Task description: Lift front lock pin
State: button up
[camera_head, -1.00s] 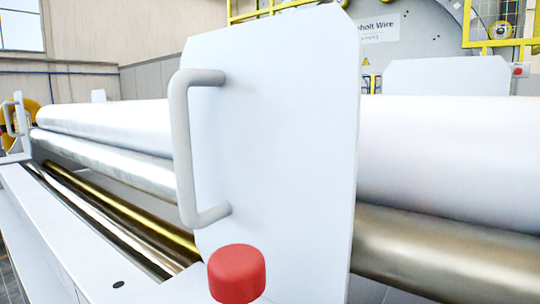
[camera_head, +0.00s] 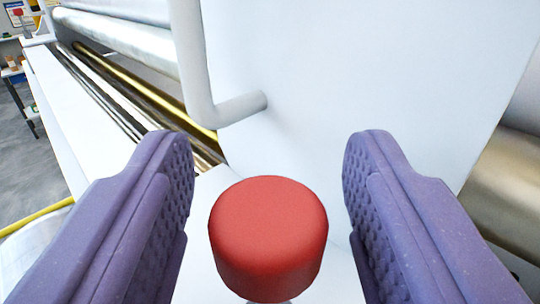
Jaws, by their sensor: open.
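The front lock pin has a red cylindrical cap (camera_head: 268,238) that stands upright on the white frame in front of the white plate (camera_head: 340,80). A bit of pale stem shows under the cap. My gripper (camera_head: 268,155) has two purple textured fingers, open, one on each side of the red cap. A gap shows between each finger and the cap, so neither appears to touch it. How deep the fingers reach beside the cap is hard to tell.
A grey handle (camera_head: 205,90) sticks out of the plate just above and left of the cap, close to the left finger. Long metal rollers (camera_head: 120,40) and a gold bar (camera_head: 140,88) run back at the left. Another roller (camera_head: 505,190) is at the right.

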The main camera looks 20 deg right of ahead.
aim_at(267, 206)
grip_shut()
jog(key=shift+r+p, duration=0.35)
jog(key=shift+r, duration=1.2)
grip_release()
jog(key=shift+s, duration=0.1)
jog(key=shift+s+a+f, duration=0.1)
jog(key=b+v, duration=0.1)
jog(key=v, duration=0.6)
jog(key=shift+s, duration=0.2)
